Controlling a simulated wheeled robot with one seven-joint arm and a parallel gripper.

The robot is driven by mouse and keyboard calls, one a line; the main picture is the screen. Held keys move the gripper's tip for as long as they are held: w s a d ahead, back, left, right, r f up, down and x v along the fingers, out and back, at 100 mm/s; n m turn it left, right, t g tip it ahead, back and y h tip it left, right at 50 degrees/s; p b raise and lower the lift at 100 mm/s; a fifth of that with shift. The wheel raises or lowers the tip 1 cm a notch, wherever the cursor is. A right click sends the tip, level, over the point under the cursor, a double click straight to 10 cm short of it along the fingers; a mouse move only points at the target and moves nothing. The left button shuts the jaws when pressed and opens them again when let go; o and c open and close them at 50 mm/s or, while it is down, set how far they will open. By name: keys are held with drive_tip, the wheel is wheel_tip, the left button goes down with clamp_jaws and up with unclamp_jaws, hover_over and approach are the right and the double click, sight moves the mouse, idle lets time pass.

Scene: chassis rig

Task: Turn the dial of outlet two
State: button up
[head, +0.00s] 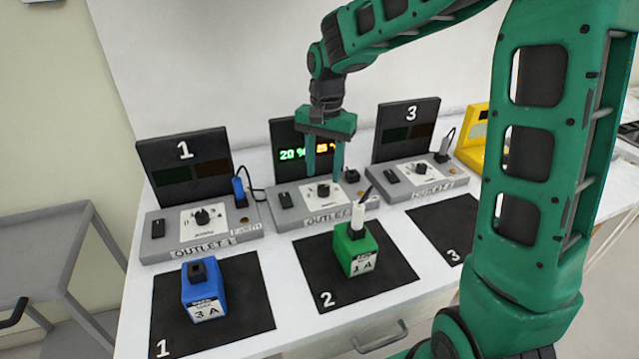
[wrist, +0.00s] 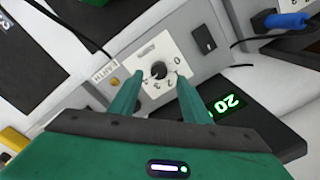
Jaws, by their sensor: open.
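Outlet two (head: 316,203) is the middle grey box on the white table. Its dial (head: 323,190) is a small black knob on a white plate; it also shows in the wrist view (wrist: 158,70). Numbers ring the dial in the wrist view. Behind it, the black display (head: 290,150) is lit, with a green 20 and an orange reading partly hidden by my gripper. My gripper (head: 324,178) is open and points down over outlet two. In the wrist view its fingertips (wrist: 154,75) lie on either side of the dial; I cannot tell whether they touch it.
Outlet one (head: 202,230) stands left and outlet three (head: 412,180) right, both with dark displays. A green block (head: 356,250) with a white plug on top stands on mat two (head: 318,278). A blue block (head: 204,291) stands on mat one (head: 245,310). Mat three (head: 436,222) looks bare.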

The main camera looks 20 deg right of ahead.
sight(323, 187)
drive_tip(key=shift+f, duration=2.35)
drive_tip(key=c, duration=1)
drive_tip(key=shift+a, duration=0.15)
drive_tip(key=shift+c, duration=0.2)
